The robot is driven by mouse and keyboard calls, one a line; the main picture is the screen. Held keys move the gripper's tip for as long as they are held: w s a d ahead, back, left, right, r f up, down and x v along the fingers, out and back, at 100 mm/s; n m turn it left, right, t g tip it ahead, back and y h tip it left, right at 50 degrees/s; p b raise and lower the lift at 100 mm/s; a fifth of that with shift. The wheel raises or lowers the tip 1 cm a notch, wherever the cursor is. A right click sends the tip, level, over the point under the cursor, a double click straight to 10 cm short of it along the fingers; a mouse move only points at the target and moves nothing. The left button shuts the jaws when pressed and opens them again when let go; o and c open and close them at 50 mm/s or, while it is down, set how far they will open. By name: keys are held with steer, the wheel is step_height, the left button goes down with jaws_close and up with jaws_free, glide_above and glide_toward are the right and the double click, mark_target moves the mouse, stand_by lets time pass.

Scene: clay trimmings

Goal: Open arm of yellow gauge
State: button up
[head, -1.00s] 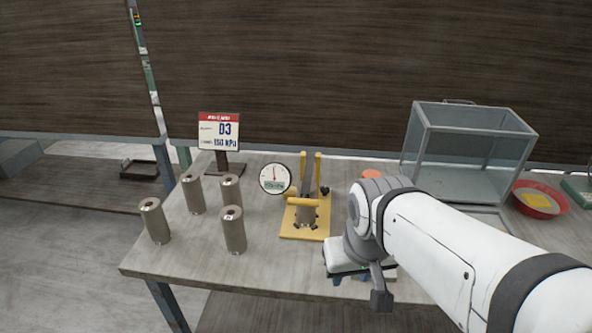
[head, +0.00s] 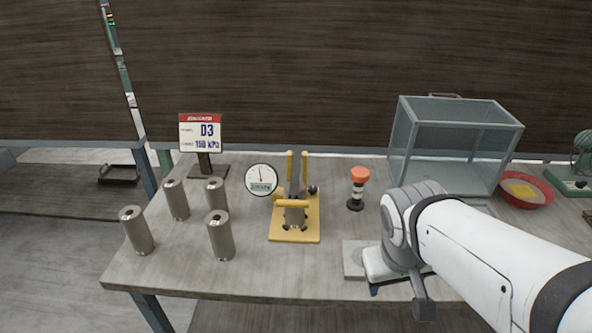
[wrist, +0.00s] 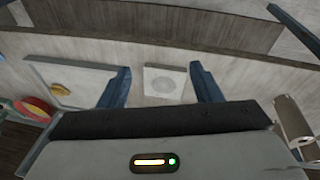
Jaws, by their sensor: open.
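The yellow gauge (head: 309,234) stands on the table in the head view, with a yellow base, two yellow uprights and a yellow crossbar low at its front. A grey metal piece sits upright between the uprights. Its round white dial (head: 261,180) with a red needle is at the left. I cannot tell which part is its arm. My gripper (wrist: 163,75) is open and empty; its two blue fingers are apart above the table in the wrist view. In the head view it is to the right of the gauge, near the front edge, mostly hidden by my arm.
Several metal cylinders (head: 220,237) stand left of the gauge, before a D3 sign (head: 200,132). An orange-topped device (head: 358,187) stands right of it. A grey plate (head: 354,259) lies near my gripper. A glass case (head: 455,145) and red bowl (head: 541,194) are at the back right.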

mark_target(293, 199)
steer(key=shift+o, duration=1.1)
steer(key=w+d+f+n+h+b, duration=0.3)
steer(key=d+f+n+h, duration=0.1)
steer(key=n+h, duration=0.1)
steer(key=shift+n+t, duration=0.3)
steer(key=w+a+n+t+h+b, duration=0.25)
steer(key=w+n+t+b, duration=0.2)
steer(key=w+n, duration=0.25)
steer(key=w+a+n+t+y+b, duration=0.2)
steer(key=w+a+n+t+y, duration=0.25)
steer(key=a+n, duration=0.4)
steer(key=w+a+n+t+y+b, duration=0.1)
steer(key=w+a+n+t+y, duration=0.4)
steer(key=a, duration=0.6)
steer(key=shift+n+t+h, duration=0.5)
steer(key=shift+n, duration=0.15)
steer(key=w, duration=0.6)
steer(key=shift+w, duration=0.1)
